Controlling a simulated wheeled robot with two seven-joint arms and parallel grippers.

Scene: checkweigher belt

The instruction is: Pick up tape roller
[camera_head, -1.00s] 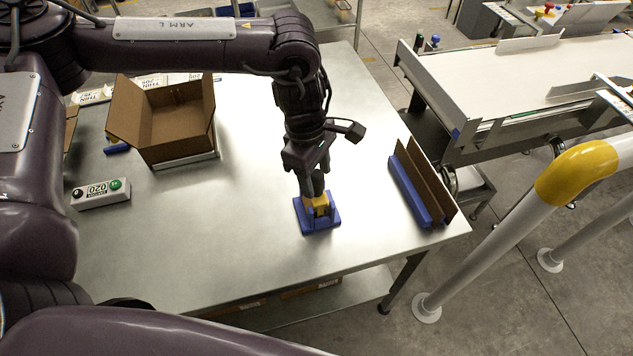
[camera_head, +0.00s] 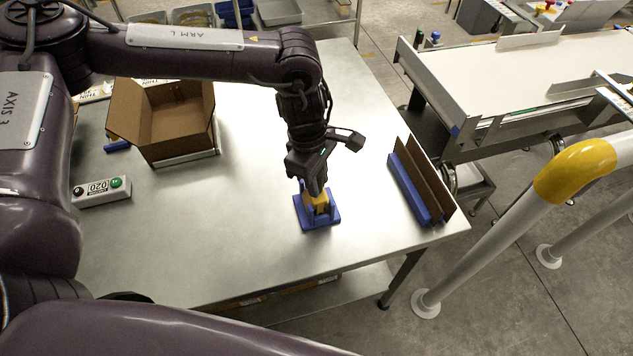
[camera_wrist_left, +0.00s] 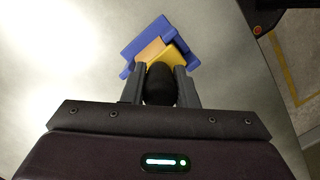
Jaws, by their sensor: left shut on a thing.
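The tape roller has a yellow body (camera_head: 319,202) and a black handle. It sits in a blue holder (camera_head: 302,216) on the steel table, right of its middle. My left gripper (camera_head: 311,190) reaches down from above. In the left wrist view its two fingers (camera_wrist_left: 160,85) are shut on the black handle (camera_wrist_left: 160,84) from both sides. The roller still appears within the holder. The gripper hides part of the roller in the head view. My right gripper is not seen.
An open cardboard box (camera_head: 178,122) and a grey control box (camera_head: 101,191) with a green button stand on the left. A blue rack with brown cardboard sheets (camera_head: 423,182) stands near the right edge. A white conveyor (camera_head: 500,80) lies beyond. The table's front is clear.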

